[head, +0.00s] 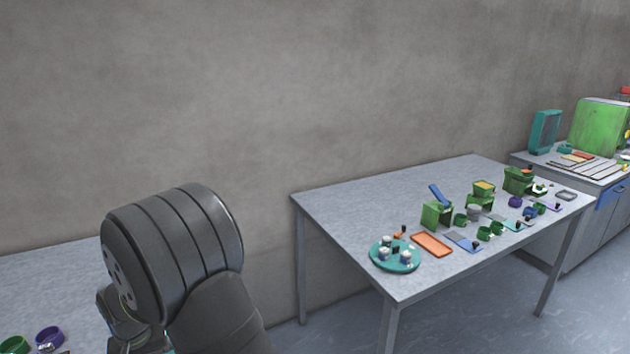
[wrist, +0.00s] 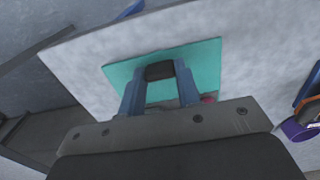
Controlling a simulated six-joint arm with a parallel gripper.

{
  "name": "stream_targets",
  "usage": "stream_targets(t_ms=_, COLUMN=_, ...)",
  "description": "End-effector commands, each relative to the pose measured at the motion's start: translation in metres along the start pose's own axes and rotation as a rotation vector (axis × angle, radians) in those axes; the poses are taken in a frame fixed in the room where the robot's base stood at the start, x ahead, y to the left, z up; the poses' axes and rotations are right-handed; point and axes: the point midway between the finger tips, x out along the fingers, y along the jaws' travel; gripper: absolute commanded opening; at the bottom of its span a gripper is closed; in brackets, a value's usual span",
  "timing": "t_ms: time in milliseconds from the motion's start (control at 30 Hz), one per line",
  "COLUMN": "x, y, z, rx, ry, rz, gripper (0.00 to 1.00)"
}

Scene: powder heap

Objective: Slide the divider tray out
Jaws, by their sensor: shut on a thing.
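In the wrist view, a flat teal plate with a black block at its middle, seemingly the divider tray (wrist: 205,60), lies beyond my gripper. My gripper (wrist: 160,80) has its two blue-grey fingers on either side of the black block (wrist: 160,71) and is shut on it. The gripper body hides the near part of the plate, so I cannot tell whether it sits in a slot. In the head view, my arm stands at the lower left and hides the gripper and this plate.
A small red thing (wrist: 208,98) shows beside the right finger. A purple ring (wrist: 297,130) is at the right. The head view shows a green ring (head: 14,344) and a purple ring (head: 49,337) on the left table. A crowded table (head: 335,205) stands to the right.

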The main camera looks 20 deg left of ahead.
Motion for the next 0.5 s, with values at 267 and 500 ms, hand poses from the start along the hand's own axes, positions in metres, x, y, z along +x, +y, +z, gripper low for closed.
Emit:
stream_targets(t_ms=267, x=0.0, y=0.0, z=0.002, rx=0.0, ry=-0.005, rz=0.001, gripper=0.36)
stream_targets(t_ms=500, x=-0.015, y=0.0, z=0.001, rx=0.0, ry=-0.003, rz=0.0, gripper=0.36)
